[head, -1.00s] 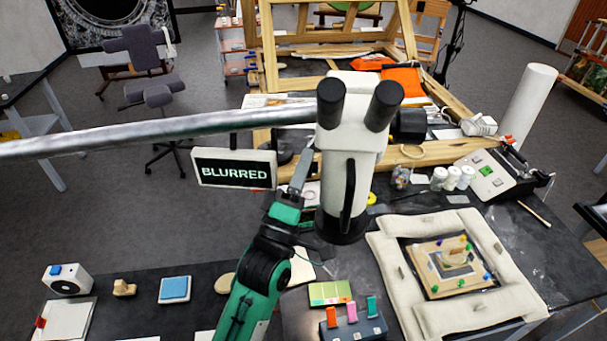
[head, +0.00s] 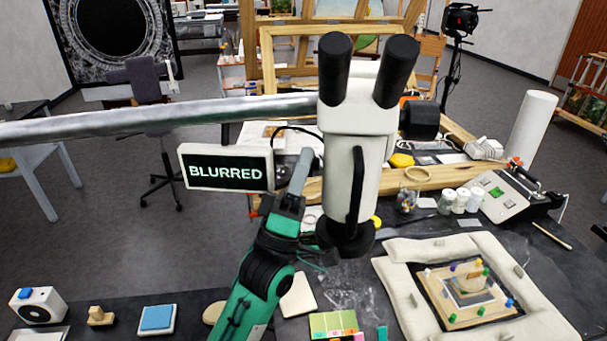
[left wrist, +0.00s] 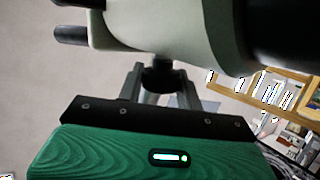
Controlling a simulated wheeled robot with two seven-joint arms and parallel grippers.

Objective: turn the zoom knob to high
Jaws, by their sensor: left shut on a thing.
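The white microscope (head: 375,175) with two black eyepieces hangs from a long metal arm (head: 150,122). A small screen (head: 226,167) at its left reads BLURRED. My left gripper (head: 304,165) reaches up to the left side of the microscope body. In the left wrist view its two fingers (left wrist: 160,88) close on a dark round knob (left wrist: 160,75) under the white body. In the head view the knob is hidden by the gripper and body. No knob marking is readable. My right gripper does not show.
A padded frame with a gilt fragment (head: 395,285) lies on the dark bench at right. A blue pad (head: 157,318) lies at lower left.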

